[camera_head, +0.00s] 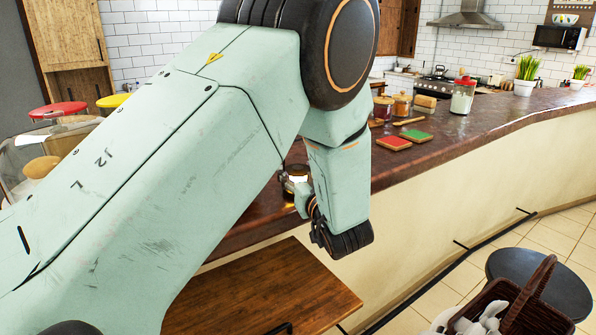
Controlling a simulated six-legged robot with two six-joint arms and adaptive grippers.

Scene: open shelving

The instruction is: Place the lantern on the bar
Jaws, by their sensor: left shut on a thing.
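My left arm comes in from the left and fills much of the view. My left gripper (303,198) is small and mostly hidden beside the wrist. It is shut on the lantern (296,178), a small dark-topped thing with a bright, amber-tinted middle, partly covered by my arm. The lantern shows against the brown top of the bar (475,128); I cannot tell whether it touches it. The bar runs from the lower middle to the right, with a cream front. My right gripper is not in view.
A wooden table (265,290) is below in front. A dark stool (540,280) and a wicker basket (525,300) are at lower right.

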